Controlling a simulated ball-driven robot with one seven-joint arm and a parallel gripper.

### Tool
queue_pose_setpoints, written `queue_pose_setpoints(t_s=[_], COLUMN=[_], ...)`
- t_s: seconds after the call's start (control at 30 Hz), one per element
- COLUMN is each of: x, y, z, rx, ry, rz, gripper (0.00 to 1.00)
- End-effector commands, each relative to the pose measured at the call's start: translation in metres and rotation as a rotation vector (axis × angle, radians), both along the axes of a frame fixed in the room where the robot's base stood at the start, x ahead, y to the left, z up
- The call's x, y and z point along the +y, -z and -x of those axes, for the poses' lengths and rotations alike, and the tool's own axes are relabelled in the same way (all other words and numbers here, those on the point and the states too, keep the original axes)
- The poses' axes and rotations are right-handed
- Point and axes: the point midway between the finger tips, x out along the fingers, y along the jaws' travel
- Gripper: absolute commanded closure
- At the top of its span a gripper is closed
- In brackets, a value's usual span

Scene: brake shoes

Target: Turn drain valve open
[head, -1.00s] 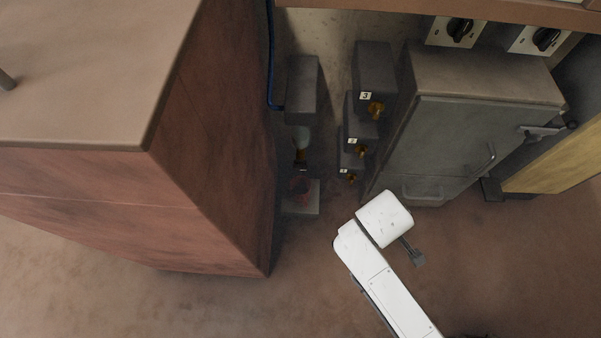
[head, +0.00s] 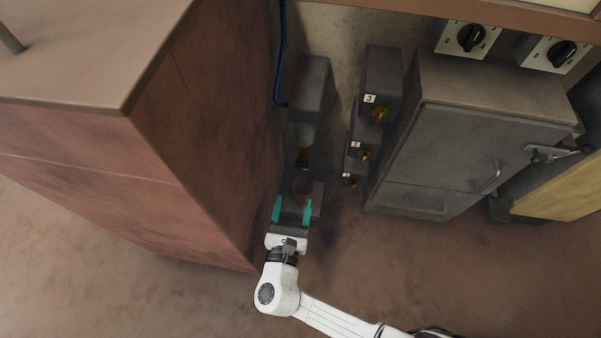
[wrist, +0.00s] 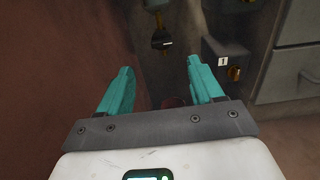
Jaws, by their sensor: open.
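A grey box (head: 311,88) on the back wall has a clear bowl (head: 303,134) under it. A brass-coloured fitting with a dark handle (head: 303,157), which looks like the drain valve, hangs below the bowl. It also shows in the wrist view (wrist: 162,40), ahead of the fingers and above centre. My gripper (head: 292,207) is open and empty, its teal fingers pointing toward the wall below the valve and apart from it. A dark red cup (head: 302,186) stands under the valve on a grey block (head: 316,201). In the wrist view the cup is mostly hidden behind my gripper (wrist: 162,82).
A large red-brown cabinet (head: 205,140) stands close on the left. Right of the valve are grey boxes labelled 1, 2 and 3 with brass knobs (head: 380,114). A grey metal cabinet (head: 470,150) stands further right. The floor in front is clear.

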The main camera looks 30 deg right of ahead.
Motion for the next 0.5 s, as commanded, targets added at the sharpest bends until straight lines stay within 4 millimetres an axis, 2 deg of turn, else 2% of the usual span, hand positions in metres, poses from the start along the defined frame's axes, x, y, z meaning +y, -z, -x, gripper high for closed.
queue_pose_setpoints(t_s=[0.3, 0.5], x=[-0.035, -0.052], y=[0.003, 0.002], z=[-0.045, -0.068], rx=[-0.004, -0.004], ry=[0.009, 0.007], rz=[-0.003, -0.005], gripper=[0.34, 0.34])
